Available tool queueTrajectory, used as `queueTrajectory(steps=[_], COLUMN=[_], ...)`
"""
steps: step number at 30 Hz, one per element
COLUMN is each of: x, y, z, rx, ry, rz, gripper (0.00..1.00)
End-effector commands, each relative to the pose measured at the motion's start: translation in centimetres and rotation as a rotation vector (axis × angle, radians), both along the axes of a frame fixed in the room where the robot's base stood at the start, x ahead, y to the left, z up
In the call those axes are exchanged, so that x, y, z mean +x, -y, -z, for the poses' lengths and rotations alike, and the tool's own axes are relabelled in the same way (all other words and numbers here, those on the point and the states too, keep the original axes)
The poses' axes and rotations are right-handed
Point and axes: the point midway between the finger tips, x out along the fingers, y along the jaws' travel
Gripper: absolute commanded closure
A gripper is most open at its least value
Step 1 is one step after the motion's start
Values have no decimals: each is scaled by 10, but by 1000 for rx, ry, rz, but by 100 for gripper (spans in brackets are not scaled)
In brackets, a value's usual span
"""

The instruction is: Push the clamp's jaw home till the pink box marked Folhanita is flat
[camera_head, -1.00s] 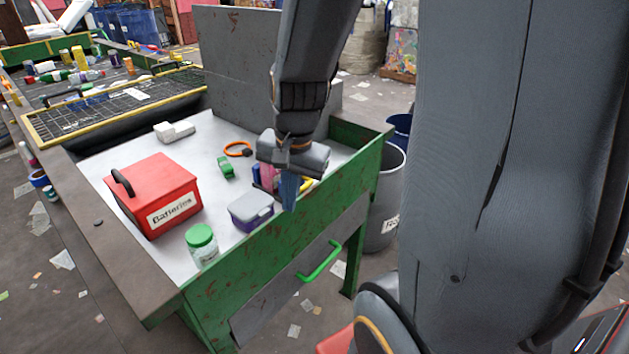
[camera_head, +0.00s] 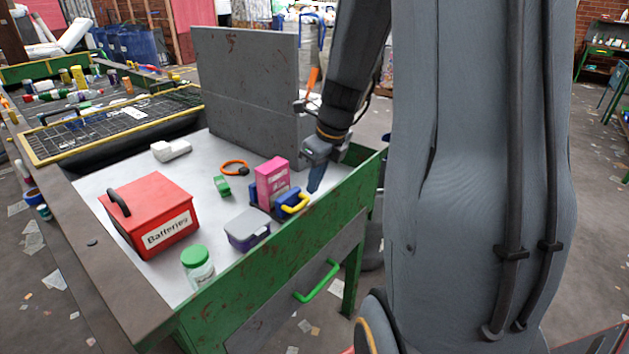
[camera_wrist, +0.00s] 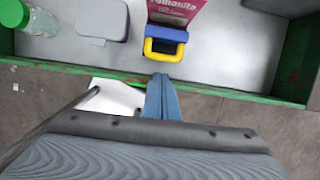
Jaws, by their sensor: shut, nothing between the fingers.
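The pink box marked Folhanita (camera_head: 271,183) stands upright on the table in the head view, between the blue jaws of the clamp (camera_head: 287,206). Its lettering shows in the wrist view (camera_wrist: 178,8). The clamp has a yellow handle (camera_head: 298,203) on its right side, which faces my gripper; in the wrist view the handle (camera_wrist: 163,50) lies just beyond my fingertips. My gripper (camera_head: 317,180) is shut and empty, to the right of the clamp. In the wrist view its blue fingers (camera_wrist: 162,90) point at the handle, with a gap between. Whether the box is squashed or bulged is too small to tell.
A purple box with a grey lid (camera_head: 248,229), a green-lidded jar (camera_head: 197,266) and a red Batteries box (camera_head: 150,215) stand to the left. A green block (camera_head: 221,186) and an orange ring (camera_head: 235,167) lie behind. The green table rim (camera_head: 300,225) runs along the front.

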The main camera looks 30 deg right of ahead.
Motion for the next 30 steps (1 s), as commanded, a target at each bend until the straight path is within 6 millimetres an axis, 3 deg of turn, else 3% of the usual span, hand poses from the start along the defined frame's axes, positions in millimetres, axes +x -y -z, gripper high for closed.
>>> queueTrajectory(steps=[6,12,30], x=[10,16,22], y=[-4,-7,-4], z=[37,59,65], rx=[1,0,-1], ry=[-2,-1,0], rz=[-2,-3,7], gripper=[100,100,100])
